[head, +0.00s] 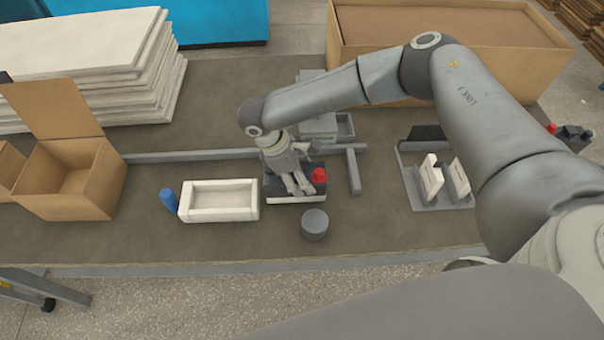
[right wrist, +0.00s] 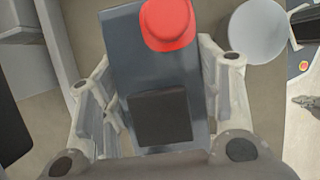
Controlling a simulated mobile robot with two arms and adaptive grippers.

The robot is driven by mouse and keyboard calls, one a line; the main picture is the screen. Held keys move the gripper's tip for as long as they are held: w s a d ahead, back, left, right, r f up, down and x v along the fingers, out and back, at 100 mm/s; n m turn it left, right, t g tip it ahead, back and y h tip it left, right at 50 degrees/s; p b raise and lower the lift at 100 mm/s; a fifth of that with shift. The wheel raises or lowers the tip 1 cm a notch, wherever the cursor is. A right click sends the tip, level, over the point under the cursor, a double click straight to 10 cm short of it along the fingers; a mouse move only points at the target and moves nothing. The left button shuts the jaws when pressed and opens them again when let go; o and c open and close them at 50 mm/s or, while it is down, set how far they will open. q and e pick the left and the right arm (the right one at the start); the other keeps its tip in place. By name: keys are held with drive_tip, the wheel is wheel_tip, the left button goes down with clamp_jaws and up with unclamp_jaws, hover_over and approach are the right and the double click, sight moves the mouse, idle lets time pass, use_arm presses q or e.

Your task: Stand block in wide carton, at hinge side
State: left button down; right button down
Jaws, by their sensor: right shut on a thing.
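The dark grey block (right wrist: 128,55) has a red round cap (right wrist: 168,24) at one end and a black square patch (right wrist: 160,118) on its face. My right gripper (head: 291,184) is shut on the block, with a finger along each long side in the right wrist view. In the head view the block (head: 290,199) is low over or on the table, partly hidden by the gripper; I cannot tell if it touches. An open carton (head: 101,187) stands at the left with its lid flap (head: 50,108) raised at the back. My left gripper is out of view.
Another carton (head: 8,166) is cut off at the left edge. A white tray (head: 221,215), blue cylinder (head: 169,200) and grey cylinder (head: 314,224) stand near the block. Low grey rails (head: 353,172) lie behind. A large box (head: 352,42) is at the back.

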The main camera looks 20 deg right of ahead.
drive_tip(key=shift+f, duration=0.3)
drive_tip(key=c, duration=0.9)
unclamp_jaws()
drive_tip(key=shift+s+f, duration=0.1)
drive_tip(key=shift+f, duration=0.1)
drive_tip(key=o, duration=0.4)
drive_tip(key=shift+s, duration=0.1)
drive_tip(key=shift+r, duration=0.1)
drive_tip(key=b+v, duration=0.2)
drive_tip(key=v, duration=0.9)
drive_tip(key=shift+a, duration=0.1)
drive_tip(key=shift+a+r, duration=0.15)
drive_tip(key=shift+r, duration=0.35)
